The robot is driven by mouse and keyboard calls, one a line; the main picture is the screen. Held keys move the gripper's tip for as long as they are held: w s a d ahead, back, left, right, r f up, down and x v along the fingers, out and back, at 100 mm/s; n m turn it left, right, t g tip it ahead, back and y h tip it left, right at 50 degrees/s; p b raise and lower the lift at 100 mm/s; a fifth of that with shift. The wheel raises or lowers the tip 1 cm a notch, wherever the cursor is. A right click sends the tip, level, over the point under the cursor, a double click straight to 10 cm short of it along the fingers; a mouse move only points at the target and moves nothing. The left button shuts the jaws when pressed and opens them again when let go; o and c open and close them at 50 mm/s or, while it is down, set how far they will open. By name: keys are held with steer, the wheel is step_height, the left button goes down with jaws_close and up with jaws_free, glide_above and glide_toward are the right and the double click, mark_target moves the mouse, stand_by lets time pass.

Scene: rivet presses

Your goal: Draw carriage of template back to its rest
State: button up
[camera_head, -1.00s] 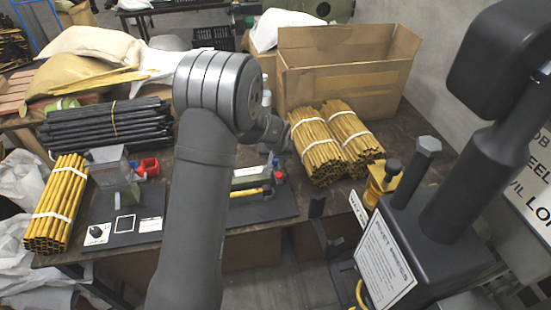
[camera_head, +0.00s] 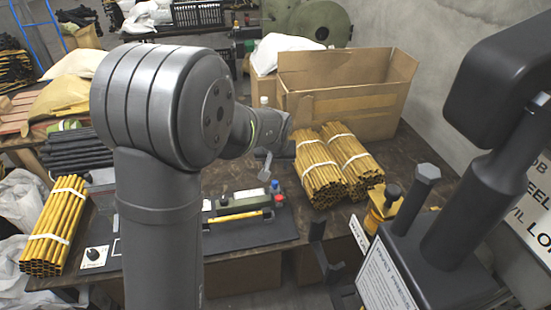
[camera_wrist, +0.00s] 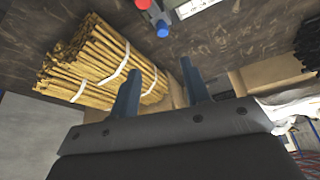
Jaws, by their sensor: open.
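The template fixture is a long dark base (camera_head: 262,233) on the bench, bearing a green-grey block (camera_head: 241,200) and a yellow tube (camera_head: 238,216) lying along its near side. Red and blue parts sit at its right end (camera_head: 276,188); a red knob (camera_wrist: 143,4) and a blue knob (camera_wrist: 162,29) show at the top of the wrist view. I cannot tell for sure which part is the carriage. My gripper (camera_wrist: 160,66) is open and empty, its two blue-grey fingers apart from the knobs. In the head view one finger (camera_head: 266,168) shows above the fixture's right end. My arm hides the fixture's left part.
Bundles of yellow tubes (camera_head: 333,165) lie right of the fixture, before an open cardboard box (camera_head: 345,95). They also show in the wrist view (camera_wrist: 100,62). Another yellow bundle (camera_head: 55,225) is at the left. The dark press (camera_head: 430,250) stands at the front right.

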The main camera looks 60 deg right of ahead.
mark_target(276, 182)
steer(key=shift+v, duration=1.65)
steer(key=shift+f, duration=0.1)
steer(key=x, duration=1.7)
steer(key=shift+f, duration=0.2)
